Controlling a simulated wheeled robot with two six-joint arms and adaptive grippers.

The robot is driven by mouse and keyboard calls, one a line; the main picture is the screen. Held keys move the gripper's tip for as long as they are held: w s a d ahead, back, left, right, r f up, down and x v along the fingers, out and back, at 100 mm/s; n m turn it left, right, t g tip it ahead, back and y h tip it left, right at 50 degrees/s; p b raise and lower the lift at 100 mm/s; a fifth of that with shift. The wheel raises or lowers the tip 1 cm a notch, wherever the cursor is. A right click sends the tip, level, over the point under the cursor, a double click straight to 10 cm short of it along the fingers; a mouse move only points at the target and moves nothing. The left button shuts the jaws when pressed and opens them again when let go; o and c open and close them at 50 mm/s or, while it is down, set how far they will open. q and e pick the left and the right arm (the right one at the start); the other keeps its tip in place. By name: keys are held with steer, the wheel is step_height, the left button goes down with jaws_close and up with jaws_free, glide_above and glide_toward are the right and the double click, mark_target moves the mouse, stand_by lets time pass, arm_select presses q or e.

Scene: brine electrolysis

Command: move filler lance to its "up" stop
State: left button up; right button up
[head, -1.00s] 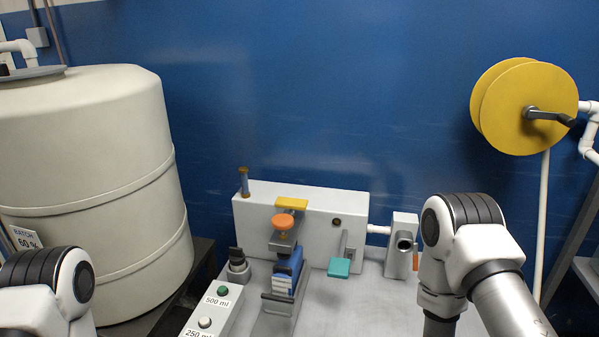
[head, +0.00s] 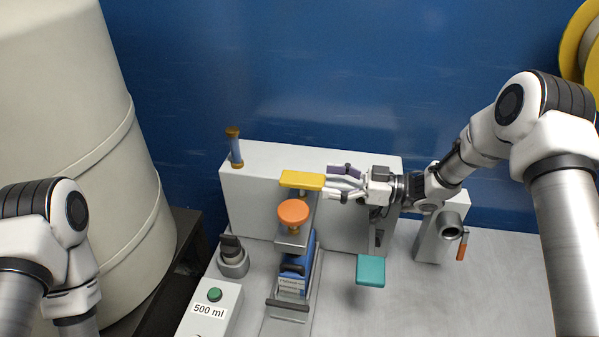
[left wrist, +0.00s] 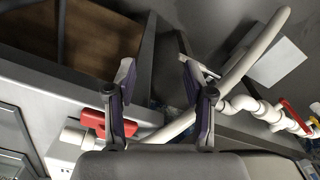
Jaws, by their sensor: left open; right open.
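A yellow bar handle (head: 302,179) sits at the top of a grey upright in front of the white machine housing (head: 258,195); it looks like the filler lance's handle, though no label shows. An orange round knob (head: 294,211) is just below and in front of it. My right gripper (head: 329,182) is open, its fingers pointing left at the bar's right end, seemingly one behind and one in front; whether they touch is unclear. My left gripper (left wrist: 155,66) is open and empty in the left wrist view. It is hidden in the head view.
A button box (head: 214,309) is at front left. A large cream tank (head: 70,150) fills the left side.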

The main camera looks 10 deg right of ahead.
mark_target(303, 177)
steer(key=a, duration=0.1)
steer(key=a+r+p, duration=0.1)
steer(key=a, duration=0.1)
steer(key=shift+a, duration=0.3)
steer(key=w+a, duration=0.2)
steer(key=shift+a+f+p, duration=0.3)
steer(key=shift+f, duration=0.1)
steer(key=shift+w+a+f, duration=0.1)
steer(key=shift+w+a, duration=0.05)
steer(key=shift+w, duration=0.05)
steer(key=shift+s, duration=0.3)
steer(key=shift+c, duration=1.1)
jaws_close()
step_height(303, 177, up, 5)
steer(key=shift+p, duration=1.05)
steer(key=shift+w+f, duration=0.1)
steer(key=shift+w, duration=0.1)
steer(key=shift+c, duration=0.7)
jaws_free()
steer(key=o, duration=0.4)
steer(key=shift+c, duration=0.2)
arm_select(q)
steer(key=r, duration=0.4)
steer(key=shift+s+a, duration=0.15)
steer(key=shift+s, duration=0.05)
steer(key=shift+f, duration=0.1)
